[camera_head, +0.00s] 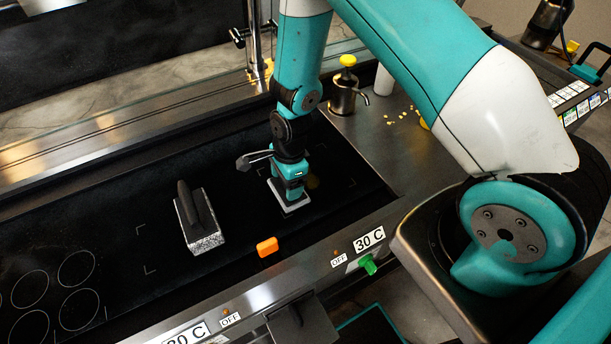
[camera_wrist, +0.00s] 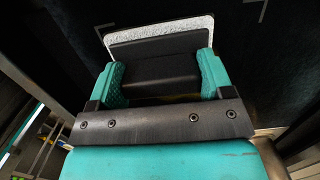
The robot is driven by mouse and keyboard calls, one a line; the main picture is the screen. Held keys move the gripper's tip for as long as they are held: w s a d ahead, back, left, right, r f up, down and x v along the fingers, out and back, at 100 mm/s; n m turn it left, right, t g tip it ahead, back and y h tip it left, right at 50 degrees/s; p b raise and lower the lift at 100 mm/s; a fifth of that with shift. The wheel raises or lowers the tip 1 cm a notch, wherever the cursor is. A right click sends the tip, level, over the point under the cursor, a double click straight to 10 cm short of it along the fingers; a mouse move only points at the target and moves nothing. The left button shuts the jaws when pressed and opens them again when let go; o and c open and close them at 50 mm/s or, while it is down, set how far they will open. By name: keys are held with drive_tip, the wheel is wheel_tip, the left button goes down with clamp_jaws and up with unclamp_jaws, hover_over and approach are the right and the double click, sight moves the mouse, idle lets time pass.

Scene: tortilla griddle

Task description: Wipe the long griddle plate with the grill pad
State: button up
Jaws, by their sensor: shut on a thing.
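The long black griddle plate (camera_head: 110,215) runs from the lower left to the middle of the head view, with pale circles and corner marks on it. My gripper (camera_head: 290,183) points down over its right part. It is shut on the black handle of the grill pad (camera_head: 296,208), whose pale speckled edge shows below the jaws. In the wrist view the pad (camera_wrist: 160,27) sticks out beyond my gripper (camera_wrist: 163,78). The pad is low over the plate; I cannot tell whether it touches.
A thicker speckled block (camera_head: 206,236) with a black handle stands on the plate to the left. An orange piece (camera_head: 267,247) sits at the front edge, near a green knob (camera_head: 368,266). A yellow-topped pump bottle (camera_head: 343,92) and yellow crumbs (camera_head: 402,118) are behind right.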

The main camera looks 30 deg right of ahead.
drive_tip(key=shift+s+d, duration=0.2)
drive_tip(key=shift+d, duration=0.85)
drive_tip(key=o, duration=0.8)
drive_tip(key=shift+f, duration=0.1)
drive_tip(key=shift+c, duration=0.2)
drive_tip(key=shift+f, duration=0.2)
drive_tip(key=shift+r, duration=0.1)
drive_tip(key=c, duration=1)
drive_tip(key=shift+r+p, duration=1.75)
drive_tip(key=shift+r, duration=0.7)
